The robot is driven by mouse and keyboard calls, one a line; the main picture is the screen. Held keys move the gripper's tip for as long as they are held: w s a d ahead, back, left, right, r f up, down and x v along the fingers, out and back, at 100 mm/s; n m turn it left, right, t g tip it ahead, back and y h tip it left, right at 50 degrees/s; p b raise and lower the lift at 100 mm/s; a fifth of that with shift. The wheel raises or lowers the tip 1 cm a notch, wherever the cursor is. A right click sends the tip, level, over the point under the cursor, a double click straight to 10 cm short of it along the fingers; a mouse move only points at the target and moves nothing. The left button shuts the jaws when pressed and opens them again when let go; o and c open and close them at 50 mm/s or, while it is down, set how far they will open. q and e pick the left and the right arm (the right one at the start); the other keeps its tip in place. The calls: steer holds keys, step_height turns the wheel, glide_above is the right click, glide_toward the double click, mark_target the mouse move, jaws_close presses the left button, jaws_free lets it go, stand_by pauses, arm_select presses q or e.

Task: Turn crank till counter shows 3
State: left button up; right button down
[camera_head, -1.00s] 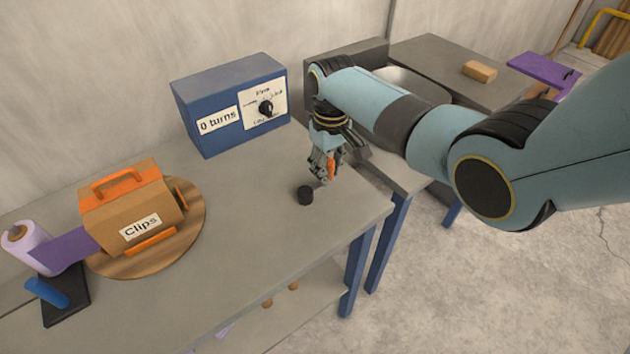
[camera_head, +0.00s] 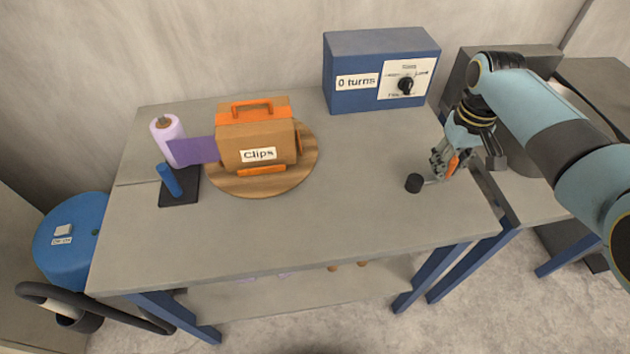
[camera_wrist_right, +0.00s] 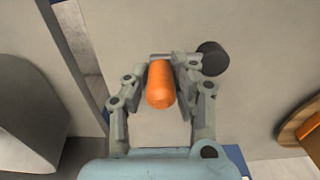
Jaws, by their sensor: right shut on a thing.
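The counter is a blue box (camera_head: 350,98) at the back of the table, and its label (camera_head: 357,82) reads "0 turns". The crank has an orange handle (camera_wrist_right: 161,84) and a dark round hub (camera_head: 413,183) near the table's right edge. The hub also shows in the right wrist view (camera_wrist_right: 211,58), beside the handle. My right gripper (camera_head: 446,168) is shut on the orange handle, with one finger on each side of it. Its fingers hide part of the crank arm in the head view. My left gripper is not in view.
A brown box labelled "Clips" (camera_head: 230,150) sits on a round wooden board (camera_head: 300,172). A lilac roll (camera_head: 166,141) with purple tape and a blue cylinder (camera_head: 170,180) on a dark base stand at left. The table's front middle is clear.

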steer(key=shift+a, duration=0.1)
steer(key=shift+w+a+f+b, duration=0.1)
steer(key=shift+w+a+b, duration=0.1)
steer(key=shift+w+b, duration=0.35)
steer(key=shift+w+a+f+b, duration=0.1)
steer(key=shift+w+a+b, duration=0.15)
steer(key=shift+w, duration=0.4)
steer(key=shift+w+a, duration=0.15)
steer(key=shift+w, duration=0.25)
steer(key=shift+s+r, duration=0.1)
steer(key=shift+r, duration=0.05)
